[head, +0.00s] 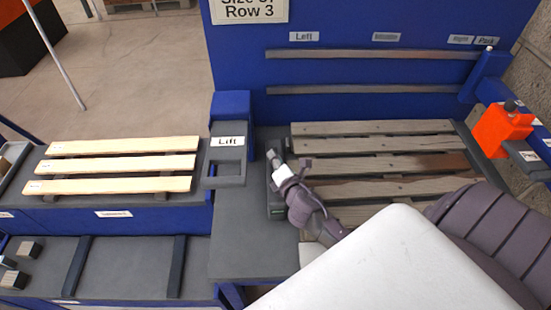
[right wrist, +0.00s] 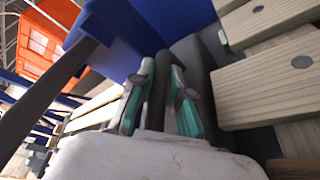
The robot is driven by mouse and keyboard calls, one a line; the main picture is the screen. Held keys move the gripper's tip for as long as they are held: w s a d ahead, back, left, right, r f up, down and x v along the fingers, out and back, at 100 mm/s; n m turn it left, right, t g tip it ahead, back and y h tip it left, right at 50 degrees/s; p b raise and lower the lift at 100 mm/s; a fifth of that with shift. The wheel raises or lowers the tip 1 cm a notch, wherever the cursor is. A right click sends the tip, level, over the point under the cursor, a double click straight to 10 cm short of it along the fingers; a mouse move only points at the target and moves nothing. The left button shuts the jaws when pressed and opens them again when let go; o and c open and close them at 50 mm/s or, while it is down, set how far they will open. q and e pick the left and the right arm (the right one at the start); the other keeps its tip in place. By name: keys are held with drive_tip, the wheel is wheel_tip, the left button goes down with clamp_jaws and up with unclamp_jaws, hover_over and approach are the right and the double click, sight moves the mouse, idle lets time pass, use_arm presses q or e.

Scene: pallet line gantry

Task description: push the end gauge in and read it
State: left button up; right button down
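The end gauge appears to be the narrow dark grey block (head: 277,212) with a green patch, at the left end of the weathered pallet (head: 385,160). My right gripper (head: 275,165) is at this block, its white palm and purple wrist above it and partly covering it. In the right wrist view my right gripper's (right wrist: 160,98) two teal-padded fingers stand a little apart, with a dark bar (right wrist: 158,85) between them. I cannot tell whether they grip it. The gauge's reading is too small to make out. My left gripper is not in view.
A grey holder labelled Lift (head: 225,172) stands left of the gauge. A pale slatted pallet (head: 120,165) lies farther left. A blue panel (head: 380,25) with two rails rises behind. An orange block (head: 502,130) stands at the right. My white arm link covers the near right.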

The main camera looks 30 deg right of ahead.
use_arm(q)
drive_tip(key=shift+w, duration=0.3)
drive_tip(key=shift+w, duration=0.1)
use_arm(e)
drive_tip(key=shift+s+d, duration=0.25)
drive_tip(key=shift+d, duration=0.15)
drive_tip(key=c, duration=1.4)
unclamp_jaws()
drive_tip(key=shift+s+d, duration=0.1)
drive_tip(key=shift+d, duration=0.05)
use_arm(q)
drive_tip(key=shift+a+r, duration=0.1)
use_arm(e)
drive_tip(key=shift+s, duration=0.1)
drive_tip(key=v, duration=1.1)
drive_tip(key=shift+s, duration=0.35)
drive_tip(key=shift+r, duration=0.1)
